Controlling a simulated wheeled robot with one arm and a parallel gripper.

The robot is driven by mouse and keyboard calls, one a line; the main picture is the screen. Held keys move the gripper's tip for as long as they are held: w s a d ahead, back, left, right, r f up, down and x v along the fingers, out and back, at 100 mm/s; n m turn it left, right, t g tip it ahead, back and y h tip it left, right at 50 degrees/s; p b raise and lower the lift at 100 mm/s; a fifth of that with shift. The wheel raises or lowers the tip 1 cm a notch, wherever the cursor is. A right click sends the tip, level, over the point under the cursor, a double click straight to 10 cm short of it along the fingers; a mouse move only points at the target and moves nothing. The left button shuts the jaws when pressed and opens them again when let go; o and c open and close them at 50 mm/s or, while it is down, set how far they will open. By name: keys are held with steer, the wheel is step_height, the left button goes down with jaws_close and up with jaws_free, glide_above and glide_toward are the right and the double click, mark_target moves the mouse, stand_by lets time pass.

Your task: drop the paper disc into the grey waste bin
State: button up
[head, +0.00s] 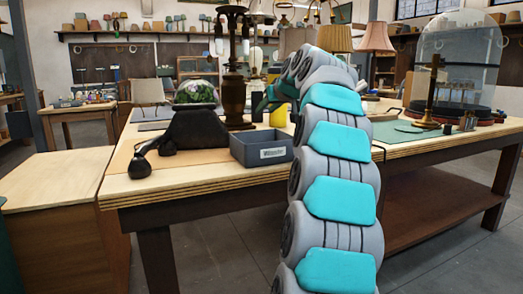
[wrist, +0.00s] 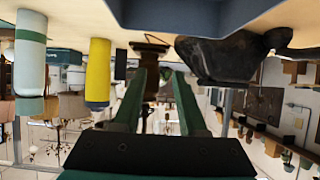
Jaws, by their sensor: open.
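I cannot make out the paper disc in either view. A grey-blue open box (head: 262,149) with a white label stands at the front of the workbench; I cannot tell whether it is the grey waste bin. Its underside or wall seems to show at the top of the upside-down wrist view (wrist: 175,14). My gripper (wrist: 165,72) shows in the wrist view with its two green fingers apart and nothing seen between them. In the head view my arm reaches over the bench and mostly hides the gripper.
A black object (head: 192,130) with a handle-like end lies left of the box. A brown lamp base (head: 233,95) stands behind. A yellow cylinder (wrist: 98,72) and a pale cylinder (wrist: 31,65) stand near the gripper. A green mat (head: 398,131) lies right.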

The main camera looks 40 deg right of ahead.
steer(key=shift+s, duration=0.1)
steer(key=v, duration=0.7)
steer(key=shift+s+b, duration=0.3)
steer(key=shift+b, duration=0.05)
steer(key=shift+r, duration=0.15)
